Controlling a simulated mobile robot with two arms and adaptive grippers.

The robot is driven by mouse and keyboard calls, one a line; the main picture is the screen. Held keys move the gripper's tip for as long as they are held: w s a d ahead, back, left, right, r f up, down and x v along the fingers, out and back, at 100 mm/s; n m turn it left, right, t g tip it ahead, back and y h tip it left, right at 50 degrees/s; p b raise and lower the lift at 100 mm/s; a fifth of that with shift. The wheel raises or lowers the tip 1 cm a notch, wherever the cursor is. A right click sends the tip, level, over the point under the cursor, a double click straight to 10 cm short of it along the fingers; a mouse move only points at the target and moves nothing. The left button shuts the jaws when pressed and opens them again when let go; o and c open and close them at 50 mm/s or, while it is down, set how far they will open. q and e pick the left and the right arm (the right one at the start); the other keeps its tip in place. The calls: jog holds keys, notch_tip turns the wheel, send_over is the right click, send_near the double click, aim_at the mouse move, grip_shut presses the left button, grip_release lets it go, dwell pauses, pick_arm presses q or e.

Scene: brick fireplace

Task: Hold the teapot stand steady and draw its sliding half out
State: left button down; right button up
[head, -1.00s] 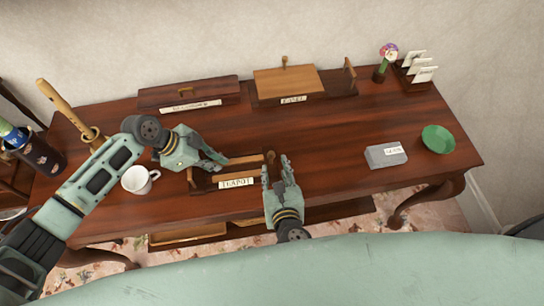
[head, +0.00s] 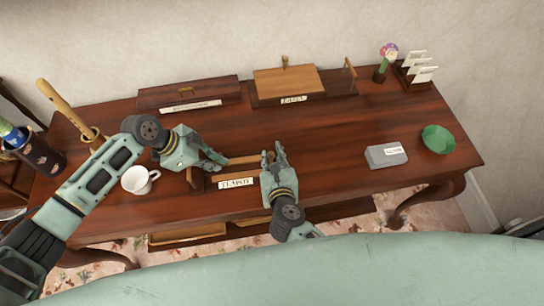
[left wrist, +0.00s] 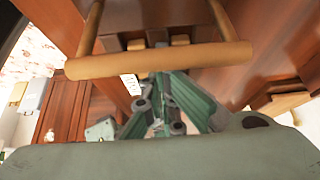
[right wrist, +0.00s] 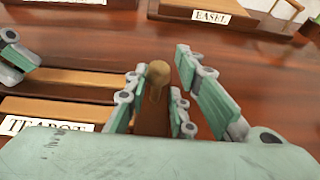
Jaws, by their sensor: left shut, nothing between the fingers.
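The teapot stand, marked by its white TEAPOT label (head: 236,183), lies near the front middle of the table. It has light wooden slats and a wooden handle (head: 191,178) at its left end. In the left wrist view the handle's round bar (left wrist: 160,60) crosses in front of the fingers. My left gripper (head: 222,164) is shut over the stand's left part, with nothing between its fingers. My right gripper (head: 274,153) is at the right end. In the right wrist view its fingers stand apart on either side of an upright wooden knob (right wrist: 154,88); firm contact cannot be told.
A white mug (head: 139,180) stands left of the stand, under my left arm. A grey labelled box (head: 386,155) and a green bowl (head: 438,138) are at the right. A dark wooden box (head: 188,93) and the easel stand (head: 292,99) are behind. The table between is clear.

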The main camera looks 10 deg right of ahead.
pick_arm(q)
jog(key=shift+f, duration=0.1)
pick_arm(e)
grip_shut()
jog(key=d, duration=1)
jog(key=shift+s+d, duration=0.1)
jog(key=shift+d, duration=0.2)
pick_arm(q)
jog(key=shift+a, duration=0.1)
pick_arm(e)
jog(key=shift+r, duration=0.1)
jog(key=shift+o, duration=1.6)
grip_release()
jog(key=shift+o, duration=1.1)
